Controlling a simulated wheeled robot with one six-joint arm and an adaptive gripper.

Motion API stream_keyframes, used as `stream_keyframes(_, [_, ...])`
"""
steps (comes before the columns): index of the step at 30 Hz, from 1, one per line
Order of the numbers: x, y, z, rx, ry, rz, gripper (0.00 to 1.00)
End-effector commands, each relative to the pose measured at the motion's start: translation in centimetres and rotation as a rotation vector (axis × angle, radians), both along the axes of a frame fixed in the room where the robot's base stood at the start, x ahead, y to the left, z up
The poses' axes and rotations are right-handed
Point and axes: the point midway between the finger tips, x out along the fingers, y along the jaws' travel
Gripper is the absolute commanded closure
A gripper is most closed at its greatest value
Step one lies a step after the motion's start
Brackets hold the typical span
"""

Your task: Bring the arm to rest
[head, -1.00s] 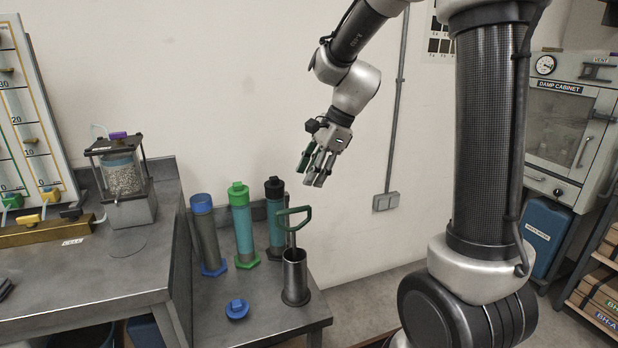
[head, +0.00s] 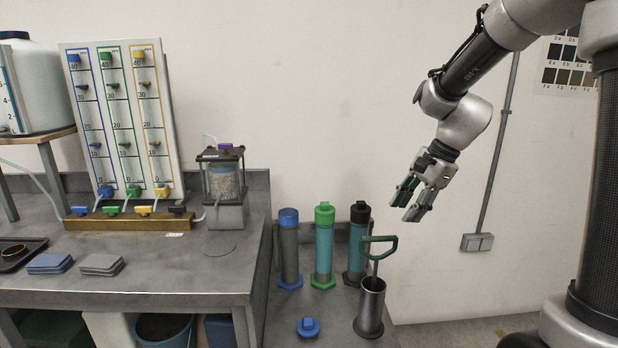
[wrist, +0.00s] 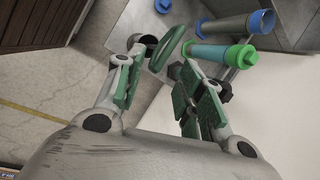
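My gripper (head: 421,196) hangs in the air in front of the pale wall, above and to the right of the low bench. Its two green-padded fingers are apart with nothing between them. It also shows in the wrist view (wrist: 158,100), with the green loop handle (wrist: 172,45) beyond the fingertips. In the head view that green handle (head: 379,240) stands on a rod in a grey metal cylinder (head: 370,310), below the gripper and apart from it. My arm is bent, reaching down from the upper right.
Tubes with blue (head: 289,250), green (head: 323,245) and black (head: 358,245) caps stand on the low bench. A blue cap (head: 308,327) lies in front. The left workbench (head: 150,275) carries a gauge board (head: 120,120) and a clear cell (head: 225,185). A wall socket (head: 477,242) is at right.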

Motion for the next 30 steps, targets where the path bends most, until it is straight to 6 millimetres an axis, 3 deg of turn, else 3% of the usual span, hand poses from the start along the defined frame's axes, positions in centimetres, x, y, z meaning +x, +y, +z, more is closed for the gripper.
stream_keyframes(2, [-1.8,-0.9,-1.0,-0.052,-0.011,0.158,0.62])
stream_keyframes(5, [-4.8,-2.2,-0.7,-0.124,-0.055,0.385,0.62])
stream_keyframes(12, [-13.0,-5.9,2.0,-0.313,-0.181,0.883,0.62])
stream_keyframes(18, [-19.8,-8.8,4.2,-0.491,-0.279,1.144,0.62])
stream_keyframes(23, [-22.7,-9.7,5.4,-0.585,-0.35,1.143,0.62])
stream_keyframes(30, [-23.4,-9.7,6.9,-0.629,-0.419,1.117,0.62])
